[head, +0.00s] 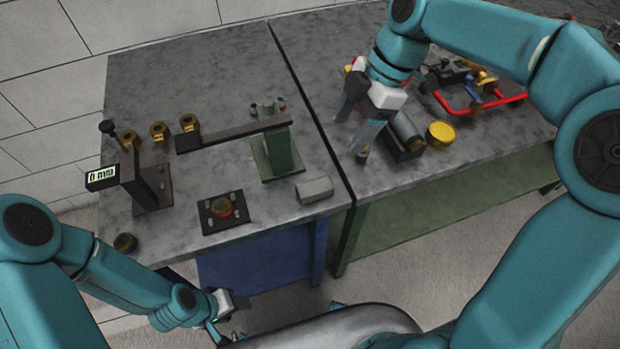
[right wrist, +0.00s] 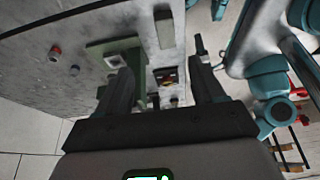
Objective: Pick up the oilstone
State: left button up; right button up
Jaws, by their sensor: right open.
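The oilstone appears to be the pale grey block (head: 314,190) lying at the front right of the left table, near the gap between the tables. What looks like the same block (right wrist: 164,30) shows beyond the fingers in the right wrist view. My right gripper (head: 352,132) hangs over the left edge of the right table, fingers apart and empty, behind and to the right of the block. Its open fingers also show in the right wrist view (right wrist: 162,82). My left gripper (head: 236,303) is low in front of the left table; its jaw opening is unclear.
A green stand (head: 278,150) with a dark bar rises behind the block. A black plate (head: 223,210) with a round part lies to its left. A dark grey cylinder (head: 405,132) and a yellow round part (head: 440,133) sit right of my right gripper.

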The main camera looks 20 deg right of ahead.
notch_tip(320, 180, down, 2)
jog(key=s, duration=0.2)
send_near(316, 185)
jog(key=x, duration=0.3)
jog(key=shift+d+f, duration=0.15)
jog(key=shift+d, duration=0.1)
jog(key=shift+s+a+f, duration=0.1)
jog(key=shift+s+f, duration=0.2)
jog(key=shift+f, duration=0.1)
jog(key=x, duration=0.5)
jog(key=shift+a, duration=0.3)
jog(key=shift+w+f, duration=0.1)
jog(key=shift+w, duration=0.15)
jog(key=shift+s, duration=0.15)
jog(key=c, duration=1.2)
